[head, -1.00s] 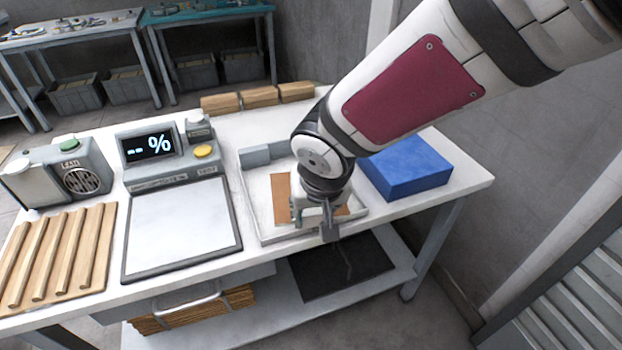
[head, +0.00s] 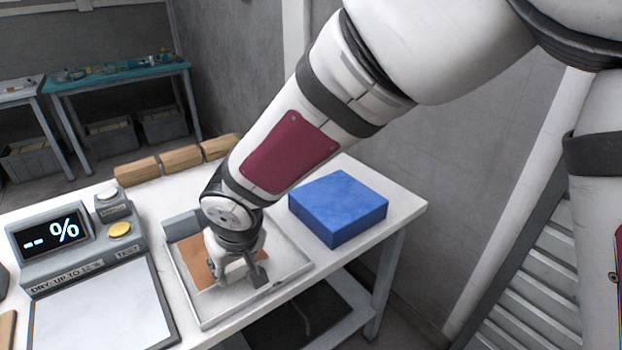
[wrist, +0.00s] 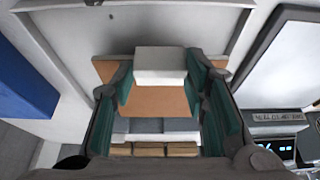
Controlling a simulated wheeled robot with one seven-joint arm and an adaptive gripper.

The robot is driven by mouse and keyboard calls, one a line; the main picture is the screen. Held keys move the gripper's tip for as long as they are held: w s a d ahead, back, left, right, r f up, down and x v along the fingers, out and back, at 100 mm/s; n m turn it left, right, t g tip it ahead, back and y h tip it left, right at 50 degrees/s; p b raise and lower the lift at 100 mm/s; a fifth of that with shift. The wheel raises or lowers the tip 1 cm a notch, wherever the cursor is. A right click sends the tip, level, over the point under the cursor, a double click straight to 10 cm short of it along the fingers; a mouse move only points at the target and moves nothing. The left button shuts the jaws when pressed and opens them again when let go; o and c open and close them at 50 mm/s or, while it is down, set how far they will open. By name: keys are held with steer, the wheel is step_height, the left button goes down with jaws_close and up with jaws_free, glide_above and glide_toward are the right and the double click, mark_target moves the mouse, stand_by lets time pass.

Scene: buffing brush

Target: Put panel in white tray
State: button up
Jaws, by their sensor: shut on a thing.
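The brown panel (head: 198,262) lies flat in the white tray (head: 208,322), partly hidden under my gripper. My gripper (head: 240,280) points down over the tray and the panel. In the wrist view my gripper (wrist: 160,85) has its green-padded fingers on both sides of a white block (wrist: 160,62) and is shut on it. The block is in front of the brown panel (wrist: 158,102), which shows between and beyond the fingers. I cannot tell whether the block touches the panel.
A grey block (head: 183,222) sits at the tray's back left. A blue block (head: 340,205) stands right of the tray. A display unit (head: 60,240) and white plate (head: 105,310) are at left. Wooden blocks (head: 180,160) line the back edge.

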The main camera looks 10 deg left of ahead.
steer(key=w, duration=0.2)
steer(key=shift+w+d+f, duration=0.1)
steer(key=shift+w+d, duration=0.25)
steer(key=shift+d, duration=0.05)
steer(key=shift+w+d+f+b, duration=0.1)
steer(key=shift+w+f+b, duration=0.05)
steer(key=shift+f, duration=0.8)
steer(key=shift+w+d+f+b, duration=0.1)
steer(key=shift+w+f+b, duration=0.05)
steer(key=shift+f, duration=0.75)
steer(key=shift+a+f, duration=0.1)
steer(key=shift+f, duration=0.05)
steer(key=o, duration=1.2)
steer(key=shift+r, duration=0.4)
steer(key=p+v, duration=0.3)
steer(key=v, duration=0.8)
steer(key=shift+s+d+r, duration=0.15)
steer(key=shift+d+r, duration=0.05)
steer(key=shift+r, duration=0.05)
